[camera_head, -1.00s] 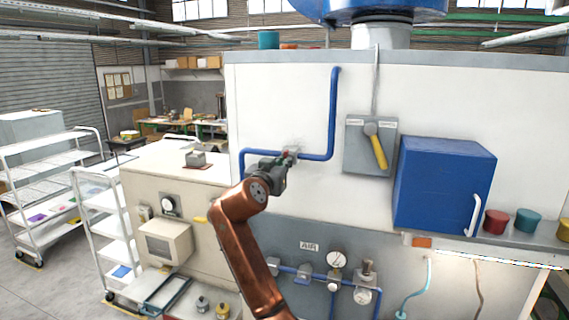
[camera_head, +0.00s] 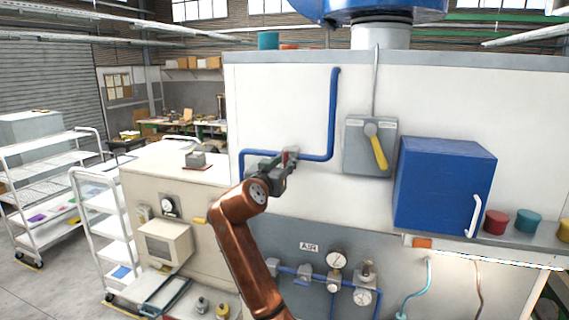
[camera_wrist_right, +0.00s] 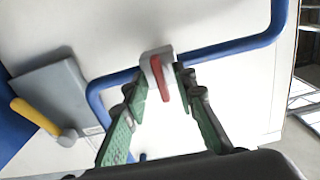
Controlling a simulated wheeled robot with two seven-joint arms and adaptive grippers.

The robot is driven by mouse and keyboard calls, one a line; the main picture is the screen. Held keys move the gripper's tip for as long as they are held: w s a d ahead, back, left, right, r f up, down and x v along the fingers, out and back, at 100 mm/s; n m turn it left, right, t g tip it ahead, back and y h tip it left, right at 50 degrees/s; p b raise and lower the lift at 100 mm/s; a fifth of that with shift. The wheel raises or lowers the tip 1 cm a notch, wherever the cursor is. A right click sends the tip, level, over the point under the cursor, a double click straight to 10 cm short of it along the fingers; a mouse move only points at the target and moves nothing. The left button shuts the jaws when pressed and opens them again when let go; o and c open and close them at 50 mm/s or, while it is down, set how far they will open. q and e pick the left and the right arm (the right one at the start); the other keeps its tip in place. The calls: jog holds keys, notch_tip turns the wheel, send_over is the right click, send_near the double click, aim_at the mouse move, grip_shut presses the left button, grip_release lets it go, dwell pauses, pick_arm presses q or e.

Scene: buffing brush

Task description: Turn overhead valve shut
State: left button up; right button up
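The overhead valve (camera_wrist_right: 154,58) is a small grey body on the blue pipe (camera_wrist_right: 238,46), with a red lever (camera_wrist_right: 162,80) in the right wrist view. In the head view the valve (camera_head: 292,151) is small and partly hidden by my right gripper (camera_head: 288,161). In the wrist view this gripper (camera_wrist_right: 162,86) is open, its green-padded fingers on either side of the red lever with gaps showing. I cannot tell whether a finger touches the valve body. My left gripper is in neither view.
A grey switch box (camera_head: 355,151) with a yellow handle (camera_head: 378,153) is on the white wall right of the pipe. A blue cabinet (camera_head: 440,190) juts out farther right. Gauges (camera_head: 336,260) and air fittings sit below. A beige machine (camera_head: 190,205) stands left.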

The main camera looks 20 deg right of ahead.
jog(key=v, duration=1.2)
jog(key=shift+w, duration=0.15)
